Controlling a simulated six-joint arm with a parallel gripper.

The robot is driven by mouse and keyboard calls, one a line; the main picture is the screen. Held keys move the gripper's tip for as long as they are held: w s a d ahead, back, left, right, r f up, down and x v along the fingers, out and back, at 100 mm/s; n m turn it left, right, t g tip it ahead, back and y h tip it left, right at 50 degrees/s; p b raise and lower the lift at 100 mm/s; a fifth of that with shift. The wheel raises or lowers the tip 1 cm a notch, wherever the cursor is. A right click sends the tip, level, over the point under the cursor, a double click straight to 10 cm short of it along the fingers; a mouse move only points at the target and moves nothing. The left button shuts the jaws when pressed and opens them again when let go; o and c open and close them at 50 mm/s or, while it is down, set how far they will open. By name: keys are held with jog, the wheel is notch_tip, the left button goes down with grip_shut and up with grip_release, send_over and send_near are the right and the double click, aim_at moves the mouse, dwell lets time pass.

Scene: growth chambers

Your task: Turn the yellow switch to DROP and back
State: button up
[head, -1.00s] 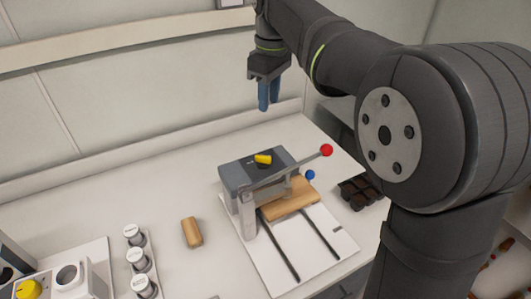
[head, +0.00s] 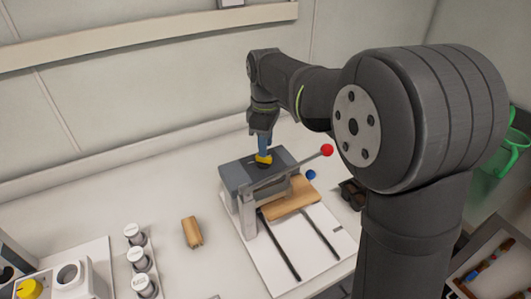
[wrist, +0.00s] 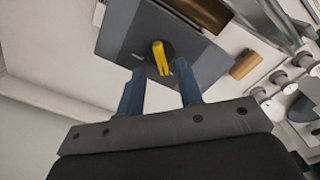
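The yellow switch (head: 264,159) is a small knob on top of the grey box of the press-like device (head: 236,176). In the wrist view the yellow switch (wrist: 160,57) sits on a dark round base, just beyond the fingertips. My gripper (head: 264,150) points down directly above the switch. In the wrist view its two blue fingers (wrist: 162,78) are apart, with the switch lined up between them. Whether they touch it I cannot tell. The label lettering is too small to read.
A lever with a red ball (head: 326,150) rises to the right of the box, with a blue ball (head: 311,174) below it. A wooden block (head: 192,232) lies on the bench, left of the device. Several capped vials (head: 136,257) stand at the lower left.

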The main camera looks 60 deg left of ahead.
aim_at(264, 160)
jog(key=shift+f, duration=2)
grip_shut()
